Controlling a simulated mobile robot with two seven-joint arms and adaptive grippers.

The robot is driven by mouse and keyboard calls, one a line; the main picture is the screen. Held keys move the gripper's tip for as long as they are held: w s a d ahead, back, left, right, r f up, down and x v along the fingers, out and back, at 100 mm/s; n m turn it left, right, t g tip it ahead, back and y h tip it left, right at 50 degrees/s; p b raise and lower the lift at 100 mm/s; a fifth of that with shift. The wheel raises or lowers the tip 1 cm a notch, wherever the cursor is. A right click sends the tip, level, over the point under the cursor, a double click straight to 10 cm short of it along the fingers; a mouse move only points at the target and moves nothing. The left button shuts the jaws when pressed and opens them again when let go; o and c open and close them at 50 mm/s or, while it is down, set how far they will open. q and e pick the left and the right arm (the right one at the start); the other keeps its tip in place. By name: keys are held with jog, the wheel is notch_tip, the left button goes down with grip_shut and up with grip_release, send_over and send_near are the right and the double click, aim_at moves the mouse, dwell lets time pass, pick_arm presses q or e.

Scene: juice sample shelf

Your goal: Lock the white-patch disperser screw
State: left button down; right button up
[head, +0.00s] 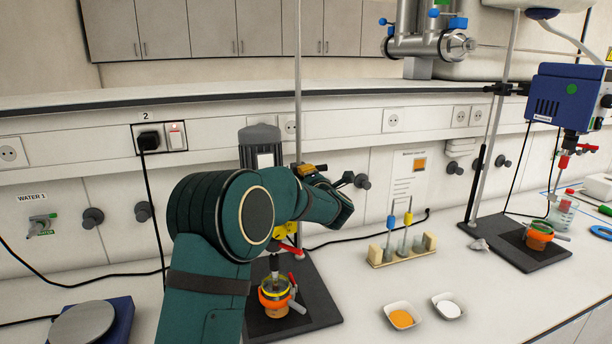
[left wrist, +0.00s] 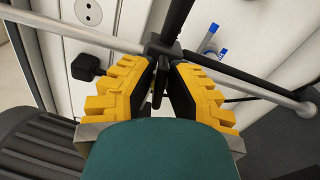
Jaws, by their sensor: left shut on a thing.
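The white-patch disperser (head: 262,146) is a grey motor with a white patch on its front, mounted on the left stand rod (head: 298,85) in the head view. My left arm reaches up in front of it and hides its lower part. My left gripper (left wrist: 158,88) is mostly hidden in the head view, with only yellow bits showing. In the left wrist view its yellow fingers are closed around a small dark screw piece (left wrist: 160,74) at the clamp, where the rod and a grey bar cross. Whether the screw is tight cannot be seen. My right gripper is not in view.
An orange-clamped beaker (head: 274,299) stands under the disperser. A blue disperser (head: 568,97) stands on the right stand. A wooden rack (head: 402,251) and two small dishes (head: 401,318) lie between them. A blue-sided plate device (head: 90,325) is at front left.

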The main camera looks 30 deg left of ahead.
pick_arm(q)
jog(key=shift+r+m+p, duration=0.1)
jog(key=shift+m+p, duration=0.2)
jog(key=shift+m, duration=0.8)
jog(key=c, duration=1)
grip_release()
jog(key=v, duration=1.2)
